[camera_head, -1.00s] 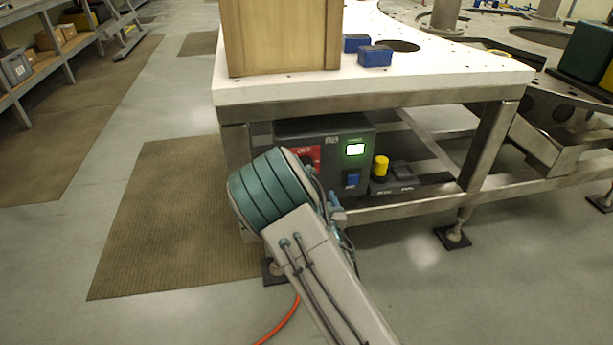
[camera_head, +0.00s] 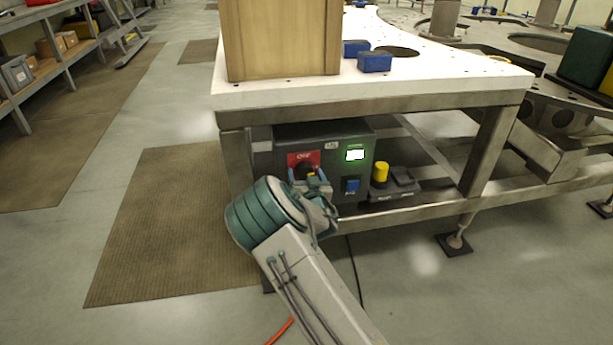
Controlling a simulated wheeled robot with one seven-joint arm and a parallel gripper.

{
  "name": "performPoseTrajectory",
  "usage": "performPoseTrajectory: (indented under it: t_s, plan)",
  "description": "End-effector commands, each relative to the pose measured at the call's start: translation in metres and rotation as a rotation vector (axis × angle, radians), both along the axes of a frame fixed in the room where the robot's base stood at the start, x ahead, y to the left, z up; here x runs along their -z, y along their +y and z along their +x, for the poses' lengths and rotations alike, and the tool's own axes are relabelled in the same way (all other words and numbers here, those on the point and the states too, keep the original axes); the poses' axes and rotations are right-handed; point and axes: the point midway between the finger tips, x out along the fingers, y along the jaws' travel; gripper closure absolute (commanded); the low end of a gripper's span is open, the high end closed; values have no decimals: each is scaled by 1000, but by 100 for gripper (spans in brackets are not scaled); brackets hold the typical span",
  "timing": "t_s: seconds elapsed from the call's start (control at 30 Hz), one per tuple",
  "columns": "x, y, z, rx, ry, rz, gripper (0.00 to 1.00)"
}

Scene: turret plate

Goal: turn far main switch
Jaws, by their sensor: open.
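The main switch (camera_head: 303,158) is a red plate with a dark knob, on the left of the front face of a dark control box (camera_head: 328,134) under the white-topped bench. My gripper (camera_head: 308,174) is just in front of the knob, its fingers to either side of the knob's lower part. The fingers are apart, and I cannot tell whether they touch the knob. My wrist hides the area below the switch.
A lit green display (camera_head: 355,154) and a blue button (camera_head: 351,185) sit right of the switch. A yellow button (camera_head: 380,172) stands on a low unit farther right. The bench's metal frame (camera_head: 400,212) runs below, and its white top (camera_head: 430,82) overhangs.

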Motion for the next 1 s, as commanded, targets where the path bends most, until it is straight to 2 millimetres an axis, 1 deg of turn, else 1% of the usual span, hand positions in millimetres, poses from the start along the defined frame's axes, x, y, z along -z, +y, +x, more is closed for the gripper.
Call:
performPoseTrajectory:
  t_s: [0.1, 0.37, 0.4, 0.47, 0.5, 0.53, 0.57, 0.63, 0.83, 1.0]
  plan:
    - [0, 1, 5, 0, 1, -1, 26]
    - [0, 2, 6, 0, 1, 0, 26]
    - [0, 2, 6, 0, 1, 0, 29]
    - [0, 2, 5, 0, 1, 0, 46]
    - [0, 2, 5, 0, 1, 0, 57]
    - [0, 2, 5, 0, 1, 0, 65]
    - [0, 2, 5, 0, 1, 0, 71]
    - [0, -3, 6, 2, 1, 0, 71]
    - [1, 0, 6, 2, -3, -14, 71]
    - [1, 0, 6, 2, -21, -68, 71]
